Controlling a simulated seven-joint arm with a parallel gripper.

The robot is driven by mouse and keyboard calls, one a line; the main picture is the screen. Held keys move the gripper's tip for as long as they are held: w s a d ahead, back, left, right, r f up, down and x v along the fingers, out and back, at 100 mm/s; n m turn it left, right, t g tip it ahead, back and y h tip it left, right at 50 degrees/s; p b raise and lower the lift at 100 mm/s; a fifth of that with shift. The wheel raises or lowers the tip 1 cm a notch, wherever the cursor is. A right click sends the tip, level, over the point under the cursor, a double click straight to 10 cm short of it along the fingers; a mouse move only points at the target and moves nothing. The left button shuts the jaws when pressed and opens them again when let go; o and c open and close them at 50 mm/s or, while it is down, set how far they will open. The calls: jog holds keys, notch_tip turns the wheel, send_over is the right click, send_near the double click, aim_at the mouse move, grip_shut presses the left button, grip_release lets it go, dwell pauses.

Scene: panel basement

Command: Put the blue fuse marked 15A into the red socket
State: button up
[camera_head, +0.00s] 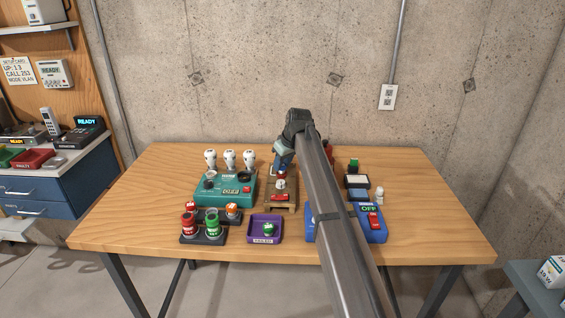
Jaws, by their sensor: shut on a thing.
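My gripper (284,152) is over the wooden stand near the middle of the table, pointing down. It is shut on a small dark blue piece (285,163), which looks like the blue fuse; its marking is too small to read. A bit of red (282,174) shows just below the blue piece. I cannot tell whether this is the red socket or whether the two touch. The wooden stand (294,193) has a white-topped piece (281,184) and a red patch (280,197) on its front part.
A teal box (215,197) stands left of the stand, with several white bulb-like pieces (229,158) behind. In front are a dark tray (203,239) with red and green cylinders and a purple tray (265,239). A blue switch box (374,236) is at right. My arm hides part of the table.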

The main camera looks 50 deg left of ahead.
jog(key=shift+f, duration=0.45)
jog(key=o, duration=0.7)
jog(key=shift+o, duration=0.2)
jog(key=v, duration=1.1)
dwell(0.4)
dwell(0.5)
